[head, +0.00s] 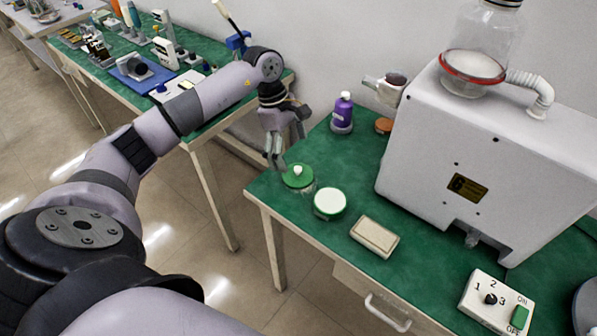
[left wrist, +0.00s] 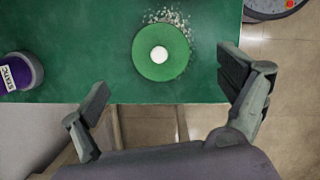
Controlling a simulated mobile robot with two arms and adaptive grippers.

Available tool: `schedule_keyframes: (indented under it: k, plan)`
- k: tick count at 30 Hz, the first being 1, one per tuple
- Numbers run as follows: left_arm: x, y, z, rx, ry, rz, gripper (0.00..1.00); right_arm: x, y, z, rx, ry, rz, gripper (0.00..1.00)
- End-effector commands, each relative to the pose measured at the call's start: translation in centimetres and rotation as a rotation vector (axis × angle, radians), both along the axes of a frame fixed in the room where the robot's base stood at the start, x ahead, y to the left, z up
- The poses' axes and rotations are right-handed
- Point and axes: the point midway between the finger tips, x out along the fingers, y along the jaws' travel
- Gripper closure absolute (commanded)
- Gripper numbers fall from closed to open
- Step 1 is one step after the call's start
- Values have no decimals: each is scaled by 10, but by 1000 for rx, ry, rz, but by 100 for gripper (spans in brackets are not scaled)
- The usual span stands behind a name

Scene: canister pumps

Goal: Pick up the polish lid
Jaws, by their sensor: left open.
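A round green lid with a white centre knob (head: 297,177) sits near the left corner of the green-topped bench; I take it to be the polish lid. In the left wrist view the green lid (left wrist: 147,58) lies ahead of the fingers, with pale specks around its far edge. My left gripper (head: 276,158) is above and just left of the lid, apart from it, pointing down. In the left wrist view the left gripper (left wrist: 165,76) is open and empty, its fingers wide apart. My right gripper is not in view.
A white-topped, green-rimmed round container (head: 330,203) stands close to the lid, with a beige block (head: 374,237) beyond. A purple bottle (head: 343,113) stands behind. A large white machine (head: 480,150) fills the right. The bench edge is close to the lid.

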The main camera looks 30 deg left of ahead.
Motion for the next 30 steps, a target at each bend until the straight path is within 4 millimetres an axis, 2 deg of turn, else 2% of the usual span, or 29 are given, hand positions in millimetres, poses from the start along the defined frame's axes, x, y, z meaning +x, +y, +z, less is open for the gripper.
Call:
schedule_keyframes:
  k: [8, 13, 18, 26, 30]
  plan:
    - [1, -6, -20, -1, 2, 0, 6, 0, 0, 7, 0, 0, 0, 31]
    - [3, -15, -43, -3, 4, 0, 6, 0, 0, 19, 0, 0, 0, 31]
    - [4, -19, -62, -1, 0, 0, 6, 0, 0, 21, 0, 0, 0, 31]
    - [5, -19, -65, 0, -1, 0, 7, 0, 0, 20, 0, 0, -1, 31]
    - [5, -19, -65, 0, -1, 0, 16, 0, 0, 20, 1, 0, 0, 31]
